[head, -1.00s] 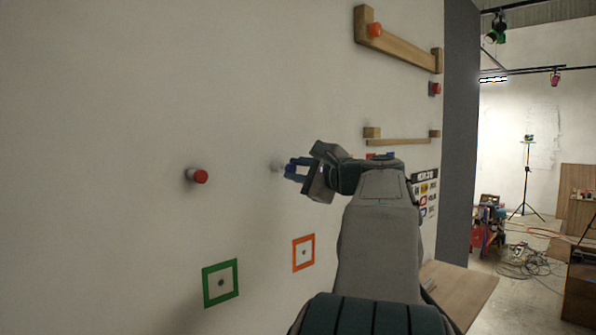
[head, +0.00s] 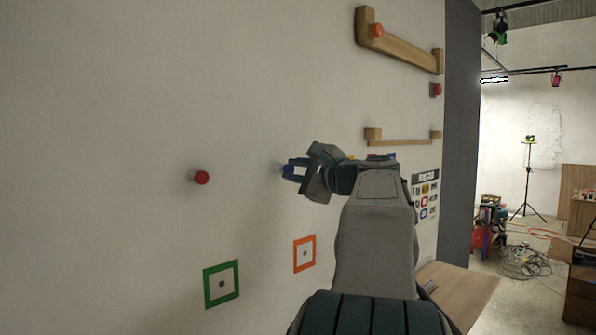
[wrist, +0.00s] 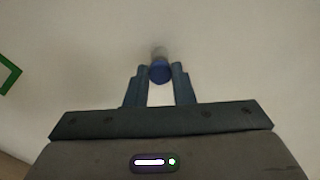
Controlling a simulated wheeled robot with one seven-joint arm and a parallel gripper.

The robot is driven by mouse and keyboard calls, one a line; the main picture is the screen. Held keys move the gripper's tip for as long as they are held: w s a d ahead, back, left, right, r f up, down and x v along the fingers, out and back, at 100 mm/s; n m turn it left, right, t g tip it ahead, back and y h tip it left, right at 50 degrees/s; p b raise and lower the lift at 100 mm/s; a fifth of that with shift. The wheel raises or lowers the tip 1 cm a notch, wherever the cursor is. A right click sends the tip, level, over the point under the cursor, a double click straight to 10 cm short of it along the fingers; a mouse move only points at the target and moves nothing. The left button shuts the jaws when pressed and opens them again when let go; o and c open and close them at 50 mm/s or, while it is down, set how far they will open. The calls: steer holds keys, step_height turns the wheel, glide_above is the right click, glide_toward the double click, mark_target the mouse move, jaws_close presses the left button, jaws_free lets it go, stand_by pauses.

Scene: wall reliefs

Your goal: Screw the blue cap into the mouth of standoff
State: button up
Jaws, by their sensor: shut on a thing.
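The blue cap (wrist: 160,73) sits between the two fingertips of my gripper (wrist: 160,74), which is shut on it. The standoff (wrist: 159,52), a pale grey stub on the wall, is directly beyond the cap and in line with it in the wrist view. The cap covers the standoff's mouth from this angle, so I cannot tell how far the cap is inside it. In the head view my gripper (head: 288,171) points left at the wall, close against the standoff's place, and the standoff is mostly hidden.
A red-capped stub (head: 201,177) sticks out of the wall to the left. Below are a green square frame (head: 221,301) and an orange square frame (head: 304,270). Wooden ledges (head: 400,47) are at upper right. The wall around the gripper is mostly bare.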

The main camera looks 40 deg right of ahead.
steer(key=shift+w, duration=0.25)
steer(key=o, duration=1)
steer(key=s, duration=0.4)
steer(key=s+b, duration=0.1)
steer(key=s, duration=0.4)
steer(key=s+d+b, duration=0.1)
steer(key=s, duration=0.3)
steer(key=shift+s, duration=0.35)
